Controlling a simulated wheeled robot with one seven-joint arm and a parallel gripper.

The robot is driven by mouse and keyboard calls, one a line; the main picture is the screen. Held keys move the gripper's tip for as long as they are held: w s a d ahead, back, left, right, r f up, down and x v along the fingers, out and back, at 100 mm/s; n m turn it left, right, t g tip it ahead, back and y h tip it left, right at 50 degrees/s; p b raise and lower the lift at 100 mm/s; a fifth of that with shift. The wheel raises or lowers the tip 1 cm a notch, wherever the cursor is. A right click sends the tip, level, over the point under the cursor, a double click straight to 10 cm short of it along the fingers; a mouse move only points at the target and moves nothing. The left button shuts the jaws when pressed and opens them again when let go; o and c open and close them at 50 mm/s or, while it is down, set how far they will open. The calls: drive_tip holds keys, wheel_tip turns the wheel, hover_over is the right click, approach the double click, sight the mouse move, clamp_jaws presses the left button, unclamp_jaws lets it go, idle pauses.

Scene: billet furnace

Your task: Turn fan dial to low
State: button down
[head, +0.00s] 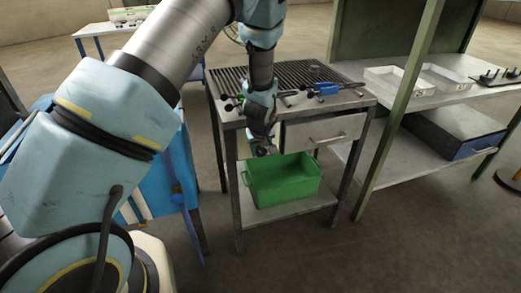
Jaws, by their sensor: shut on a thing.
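My gripper (263,148) is low in front of the slatted-top table (226,120), at its front panel left of the drawer (325,130). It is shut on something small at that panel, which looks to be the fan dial. The dial itself is hidden by my gripper and wrist, so its setting cannot be read.
A green bin (298,185) stands on the table's lower shelf, just below my gripper. Dark-handled tools and a blue block (326,88) lie on the slatted top. A bench with white trays (385,78) stands to the right. Blue furniture (165,178) is close at left.

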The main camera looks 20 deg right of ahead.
drive_tip(key=y, duration=0.3)
drive_tip(key=shift+s+d+m, duration=0.1)
drive_tip(key=shift+d+m, duration=0.3)
drive_tip(key=shift+d+f+m+t+y+b, duration=0.1)
drive_tip(key=shift+m+t+y+b, duration=0.15)
drive_tip(key=shift+y, duration=0.7)
drive_tip(key=shift+d+m+t+y+b, duration=0.15)
drive_tip(key=shift+y+b, duration=0.1)
drive_tip(key=shift+y, duration=0.7)
drive_tip(key=shift+c, duration=1.5)
unclamp_jaws()
drive_tip(key=shift+y, duration=0.3)
drive_tip(key=shift+a, duration=0.1)
drive_tip(key=b+v, duration=0.2)
drive_tip(key=v, duration=0.9)
drive_tip(key=shift+a, duration=0.1)
